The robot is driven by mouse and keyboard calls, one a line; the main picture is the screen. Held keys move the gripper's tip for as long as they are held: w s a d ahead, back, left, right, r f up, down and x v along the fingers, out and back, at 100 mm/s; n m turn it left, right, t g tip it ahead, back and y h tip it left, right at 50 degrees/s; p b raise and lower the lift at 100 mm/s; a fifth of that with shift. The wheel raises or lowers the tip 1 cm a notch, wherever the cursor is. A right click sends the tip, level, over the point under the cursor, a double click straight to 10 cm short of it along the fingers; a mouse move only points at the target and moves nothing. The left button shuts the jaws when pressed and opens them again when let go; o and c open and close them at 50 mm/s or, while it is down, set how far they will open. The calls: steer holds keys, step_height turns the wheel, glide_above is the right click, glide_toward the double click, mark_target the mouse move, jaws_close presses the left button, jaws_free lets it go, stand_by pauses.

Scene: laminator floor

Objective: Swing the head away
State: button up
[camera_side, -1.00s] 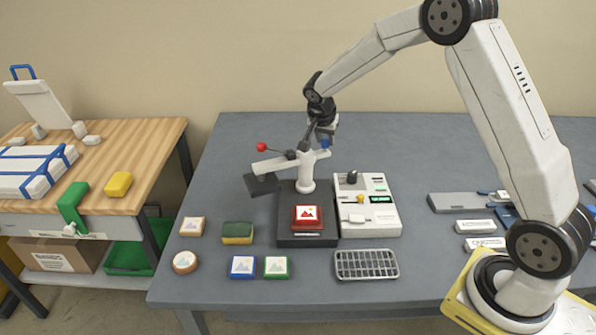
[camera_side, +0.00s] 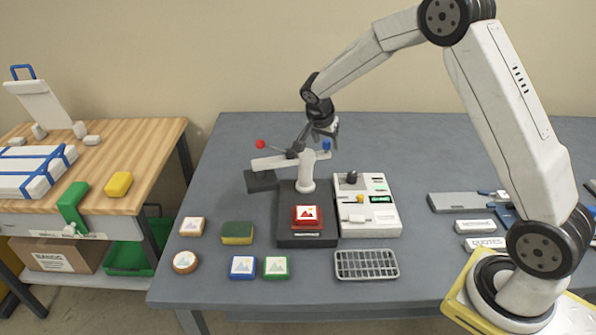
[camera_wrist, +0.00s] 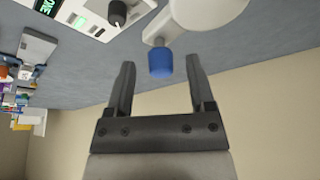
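The press head is a white arm (camera_side: 270,163) on a white column (camera_side: 306,175), with a dark plate (camera_side: 260,181) at its left end. The plate hangs to the left of the dark base (camera_side: 300,242), clear of the red block with a picture (camera_side: 307,217) on that base. A blue knob (camera_side: 326,144) is at the head's other end, and a lever with a red ball (camera_side: 260,144) sticks out left. My gripper (camera_side: 328,131) is at the blue knob. In the wrist view, the blue knob (camera_wrist: 160,66) stands between my open fingers (camera_wrist: 160,62), with a gap on both sides.
A white control box (camera_side: 368,215) stands right of the base. A wire rack (camera_side: 366,264) lies in front. A sponge (camera_side: 237,232) and several picture blocks (camera_side: 242,266) lie to the left and front. The grey table's back left is free.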

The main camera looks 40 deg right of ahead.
steer(key=shift+r, duration=0.1)
steer(key=v, duration=0.7)
steer(key=shift+a+r, duration=0.2)
steer(key=shift+r, duration=0.1)
steer(key=shift+s, duration=0.1)
steer(key=s+a+f+n+y, duration=0.1)
steer(key=s+a+f+n, duration=0.1)
steer(key=s+n, duration=0.3)
steer(key=s+a+f+n+t+y, duration=0.1)
steer(key=s+a+f+n, duration=0.1)
steer(key=s+a+n, duration=0.3)
steer(key=s+a+f+n+y, duration=0.2)
steer(key=s+a+f+n, duration=0.1)
steer(key=s, duration=0.8)
steer(key=shift+s+a+n+t, duration=0.3)
steer(key=shift+s+a+n, duration=0.15)
steer(key=shift+n, duration=0.65)
